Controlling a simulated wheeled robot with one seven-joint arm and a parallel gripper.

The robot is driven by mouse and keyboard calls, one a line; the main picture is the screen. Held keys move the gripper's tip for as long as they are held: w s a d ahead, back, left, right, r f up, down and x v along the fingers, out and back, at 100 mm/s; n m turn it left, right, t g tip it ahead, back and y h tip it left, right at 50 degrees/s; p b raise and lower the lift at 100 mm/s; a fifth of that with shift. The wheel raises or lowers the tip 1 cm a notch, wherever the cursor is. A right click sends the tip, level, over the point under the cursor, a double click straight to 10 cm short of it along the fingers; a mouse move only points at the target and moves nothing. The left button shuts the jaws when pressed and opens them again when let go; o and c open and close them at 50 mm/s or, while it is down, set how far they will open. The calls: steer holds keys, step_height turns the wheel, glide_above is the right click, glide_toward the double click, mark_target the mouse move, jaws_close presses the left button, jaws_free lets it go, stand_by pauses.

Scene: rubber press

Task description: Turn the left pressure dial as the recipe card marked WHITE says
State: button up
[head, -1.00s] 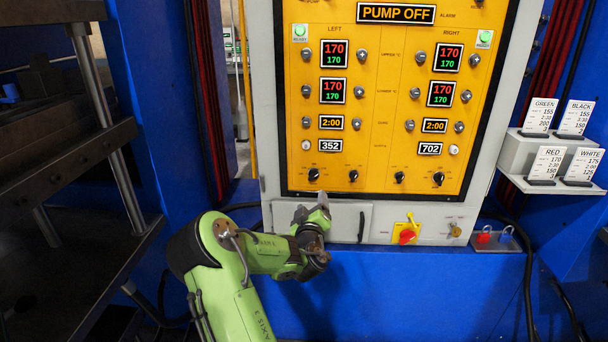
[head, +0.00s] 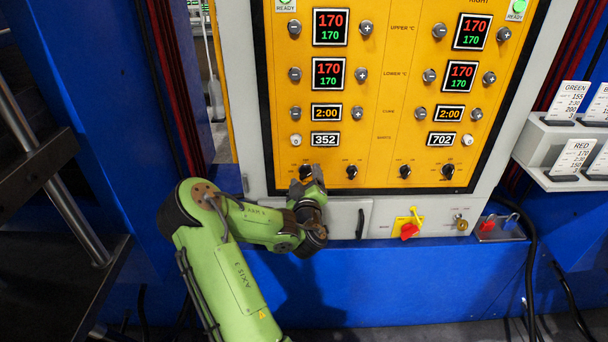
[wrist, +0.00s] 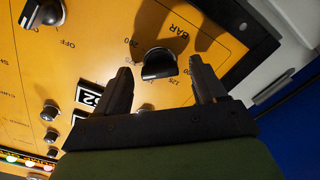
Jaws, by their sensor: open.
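The left pressure dial (wrist: 158,65) is a black knob with a light edge on the yellow panel, under a BAR scale with 200 and 125 legible in the wrist view. My gripper (wrist: 161,72) is open, with one finger on each side of the dial and visible gaps to both. In the head view my gripper (head: 308,182) is at the panel's lower left and partly covers the dial (head: 306,171). The WHITE card (head: 600,163) is cut off at the right edge, its text not readable now.
A neighbouring dial marked OFF (wrist: 44,14) sits close by. The panel's dark lower frame (wrist: 262,35) is near the right finger. Right of my arm are a red switch (head: 409,230) and a small padlock shelf (head: 499,228). Other cards stand on a grey rack (head: 545,145).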

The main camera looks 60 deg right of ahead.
steer(key=c, duration=1.1)
steer(key=shift+o, duration=0.2)
steer(key=shift+n, duration=0.4)
steer(key=n, duration=0.9)
steer(key=shift+f, duration=0.1)
steer(key=n, duration=0.4)
steer(key=shift+n+b, duration=0.4)
steer(key=shift+n, duration=2.6)
